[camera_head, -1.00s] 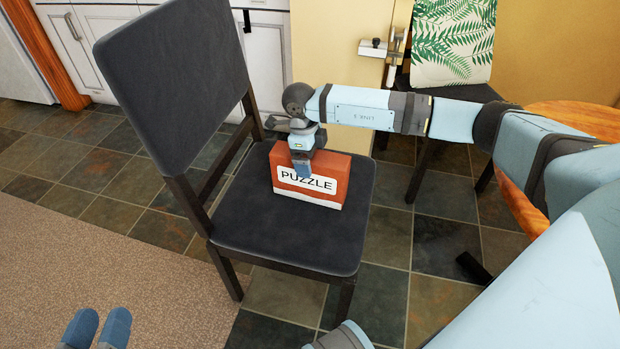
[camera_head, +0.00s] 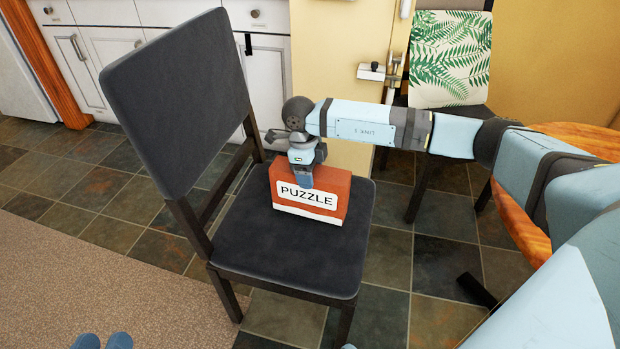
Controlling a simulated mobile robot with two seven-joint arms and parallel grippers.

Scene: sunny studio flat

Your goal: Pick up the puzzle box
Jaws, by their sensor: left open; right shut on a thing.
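The puzzle box (camera_head: 335,181) is orange-red with a white "PUZZLE" label and a pale lower edge. It is at the back of the dark seat of a chair (camera_head: 290,255), label facing me. My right gripper (camera_head: 304,180) reaches in from the right and is shut on the box from above, with one finger over the front face by the label. The far finger is hidden. I cannot tell whether the box touches the seat or is just above it. My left gripper (camera_head: 103,341) is open and empty at the bottom left edge; only its fingertips show.
The chair's tall back (camera_head: 175,105) rises left of the box. A second chair with a leaf-pattern cushion (camera_head: 450,60) and a round wooden table (camera_head: 575,140) stand at the right. White cabinets (camera_head: 105,60) are behind. Tiled floor and a beige rug (camera_head: 80,260) lie open at left.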

